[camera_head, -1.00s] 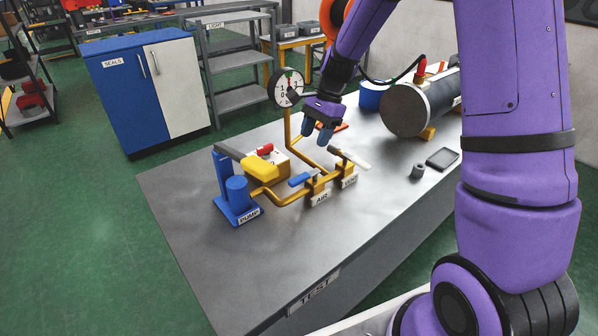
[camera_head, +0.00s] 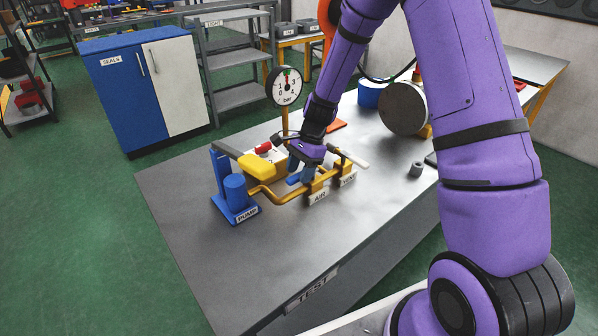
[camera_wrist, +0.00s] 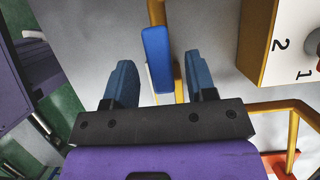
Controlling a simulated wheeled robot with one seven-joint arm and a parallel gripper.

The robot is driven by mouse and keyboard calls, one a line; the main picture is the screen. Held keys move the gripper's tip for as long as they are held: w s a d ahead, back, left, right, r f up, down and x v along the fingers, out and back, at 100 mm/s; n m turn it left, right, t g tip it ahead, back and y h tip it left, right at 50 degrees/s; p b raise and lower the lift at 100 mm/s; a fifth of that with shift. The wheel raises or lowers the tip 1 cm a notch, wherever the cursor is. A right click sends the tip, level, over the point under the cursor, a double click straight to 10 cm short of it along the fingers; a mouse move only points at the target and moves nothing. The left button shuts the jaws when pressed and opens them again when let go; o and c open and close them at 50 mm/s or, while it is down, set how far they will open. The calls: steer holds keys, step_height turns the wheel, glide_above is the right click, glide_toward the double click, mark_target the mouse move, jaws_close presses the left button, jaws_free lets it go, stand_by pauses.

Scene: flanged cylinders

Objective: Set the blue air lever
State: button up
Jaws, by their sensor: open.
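The blue air lever (camera_head: 293,180) sits on the yellow pipework above the AIR label (camera_head: 319,195), partly hidden by my gripper. My gripper (camera_head: 300,169) is open and reaches down at the lever. In the wrist view the blue lever (camera_wrist: 157,58) lies between the two blue-grey fingers of my gripper (camera_wrist: 160,78). A gap shows on both sides of the lever. I cannot tell whether the fingertips are level with it in depth.
A white-ended lever (camera_head: 352,157) is close on the right by the VENT label (camera_head: 348,180). A pressure gauge (camera_head: 284,87) rises behind. A numbered box (camera_wrist: 285,45) is beside the right finger. The front bench is clear.

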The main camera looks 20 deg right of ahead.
steer(key=shift+a+f, duration=0.1)
steer(key=shift+f, duration=0.1)
jaws_close()
